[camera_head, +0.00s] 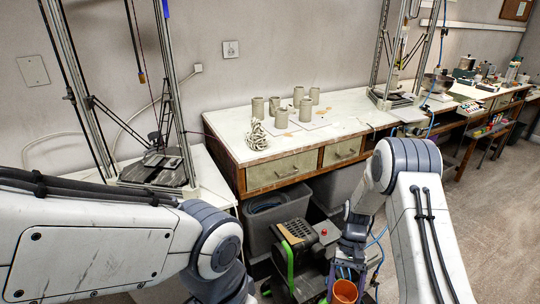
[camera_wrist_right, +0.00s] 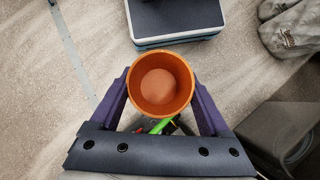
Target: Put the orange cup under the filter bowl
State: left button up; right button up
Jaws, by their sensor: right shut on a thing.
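The orange cup (camera_wrist_right: 160,86) sits between the two purple fingers of my right gripper (camera_wrist_right: 160,92), which is shut on it. I look straight down into the cup in the right wrist view, and its inside appears empty. In the head view the cup (camera_head: 345,292) shows at the bottom edge, held by my right gripper (camera_head: 346,274) low in front of the bench. A silver bowl (camera_head: 438,83) on the bench at the right may be the filter bowl; I cannot tell for sure. The space under it is too small to make out. My left gripper is outside the view.
The white-topped bench (camera_head: 350,115) bears several grey clay cups (camera_head: 282,118) and a coiled clay piece (camera_head: 257,136). Metal frames (camera_head: 395,50) stand on it. Grey bins (camera_head: 275,210) and a dark machine (camera_head: 300,245) stand below. Floor (camera_head: 490,220) at right is clear.

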pick_arm(q)
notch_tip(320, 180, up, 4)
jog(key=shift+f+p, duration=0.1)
jog(key=shift+p, duration=1.05)
pick_arm(e)
jog(key=r+n, duration=0.1)
jog(key=r, duration=0.1)
jog(key=a+r+n+h, duration=0.1)
jog(key=r, duration=0.1)
jog(key=r+n, duration=0.1)
jog(key=r, duration=0.1)
jog(key=shift+a+h, duration=0.25)
jog(key=shift+h, duration=0.15)
